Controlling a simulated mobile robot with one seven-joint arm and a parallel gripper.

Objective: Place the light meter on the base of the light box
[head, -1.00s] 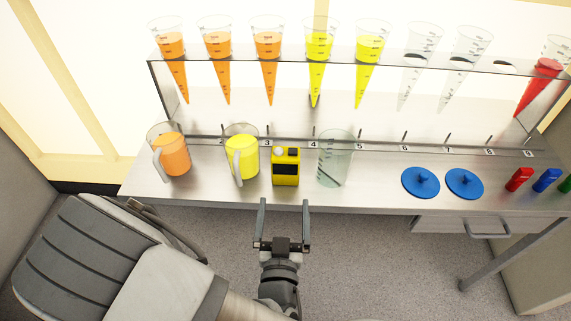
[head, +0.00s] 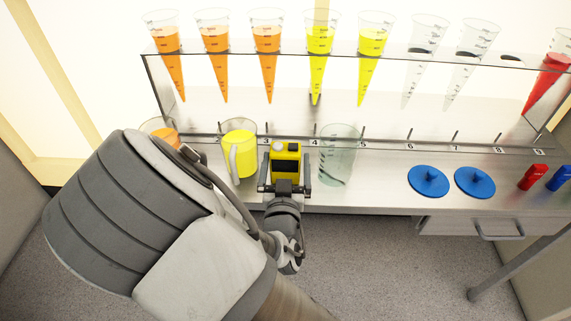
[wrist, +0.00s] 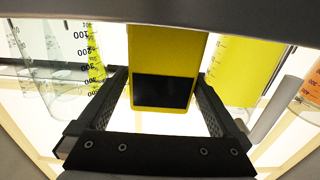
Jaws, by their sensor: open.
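The yellow light meter (head: 286,162) with a dark screen stands on the metal bench, between the jug of yellow juice and the empty clear jug. My gripper (head: 287,172) is open at the meter, with one finger on each side of it. In the wrist view the meter (wrist: 164,62) sits between the two open fingers (wrist: 166,105), with gaps visible on both sides. The light box (head: 230,105) stands behind, with a bright panel and a clear rack on top; its base (head: 390,150) is the metal surface along the rack's foot.
The yellow jug (head: 241,155) is close on the left and the empty jug (head: 337,160) close on the right. An orange jug (head: 160,128) is partly hidden by my arm. Blue lids (head: 429,181) and red (head: 532,177) and blue markers lie right. Cones of juice hang in the rack.

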